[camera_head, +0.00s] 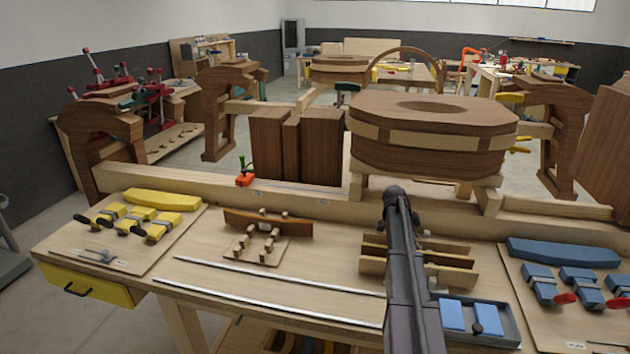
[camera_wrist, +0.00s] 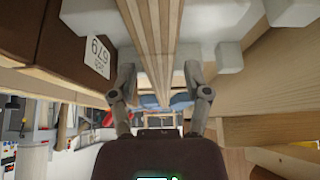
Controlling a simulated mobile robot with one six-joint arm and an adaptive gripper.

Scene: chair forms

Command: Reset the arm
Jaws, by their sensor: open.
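My arm (camera_head: 405,275) rises from the bottom edge of the head view, in front of the workbench (camera_head: 225,330). Its dark upper end stands before the large wooden form. My gripper (camera_wrist: 158,75) shows in the wrist view with its two fingers spread apart, so it is open. Layered wooden strips (camera_wrist: 152,30) run from the top of that view towards the space between the fingers. I cannot tell how far they are from the fingertips. No gripper fingers can be made out in the head view.
A large wooden form (camera_head: 430,145) stands behind the bench. Yellow clamps (camera_head: 150,215), metal rods (camera_head: 260,270), wooden slats (camera_head: 440,275), a grey tray (camera_head: 508,325) and blue clamps (camera_head: 580,285) lie on the bench. A labelled brown block (camera_wrist: 60,40) is at left in the wrist view.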

